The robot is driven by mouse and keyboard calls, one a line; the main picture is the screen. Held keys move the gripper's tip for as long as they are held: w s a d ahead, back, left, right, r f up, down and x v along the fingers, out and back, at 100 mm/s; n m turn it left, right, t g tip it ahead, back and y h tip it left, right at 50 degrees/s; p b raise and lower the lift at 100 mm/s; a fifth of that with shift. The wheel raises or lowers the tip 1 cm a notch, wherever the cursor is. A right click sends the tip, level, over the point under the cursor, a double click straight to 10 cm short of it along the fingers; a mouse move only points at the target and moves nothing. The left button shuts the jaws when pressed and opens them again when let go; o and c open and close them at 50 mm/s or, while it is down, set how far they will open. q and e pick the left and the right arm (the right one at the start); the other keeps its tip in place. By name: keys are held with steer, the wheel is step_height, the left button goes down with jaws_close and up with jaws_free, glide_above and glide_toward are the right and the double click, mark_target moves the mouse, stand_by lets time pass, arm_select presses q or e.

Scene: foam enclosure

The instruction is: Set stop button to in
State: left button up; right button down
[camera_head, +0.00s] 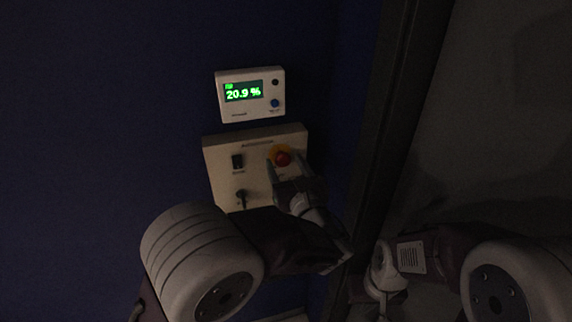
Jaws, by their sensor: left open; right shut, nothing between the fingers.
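My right gripper (372,298) is low in the picture, to the right of the box, shut and empty.
A white display unit (232,108) reading 20.9 % is above the box. The box also has a dark rocker switch (237,162) and a dark knob or key (242,196). A dark vertical post (385,120) stands to the right. The scene is dim.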

arm_select(q)
steer(key=shift+c, duration=0.3)
jaws_close()
steer(key=shift+w+a+b, duration=0.3)
steer(key=shift+w, duration=0.35)
steer(key=shift+c, duration=1.6)
jaws_free()
steer(key=shift+r, duration=0.1)
steer(key=o, duration=0.4)
steer(key=shift+w, duration=0.2)
